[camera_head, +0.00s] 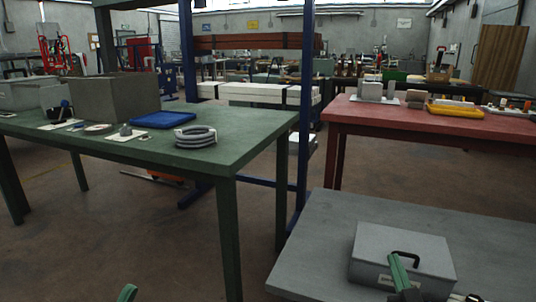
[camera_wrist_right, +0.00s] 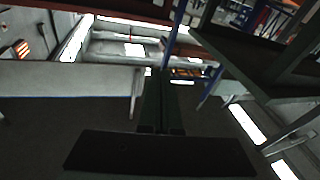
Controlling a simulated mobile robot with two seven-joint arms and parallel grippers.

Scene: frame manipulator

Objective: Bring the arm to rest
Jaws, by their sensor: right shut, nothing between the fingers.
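My right gripper (camera_head: 394,259) shows at the lower right of the head view as a narrow green piece pointing up, with dark wrist parts below it. In the picture it overlaps the front of a grey box; I cannot tell the gap between them. In the right wrist view its two dark green fingers (camera_wrist_right: 160,72) lie together, shut and empty. A small green tip of my left gripper (camera_head: 128,292) shows at the bottom edge of the head view; the rest is cut off, so its jaws cannot be judged.
The grey box (camera_head: 375,243) with a black handle stands on a grey table (camera_head: 325,232) at lower right. A red table (camera_head: 400,118) is behind.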

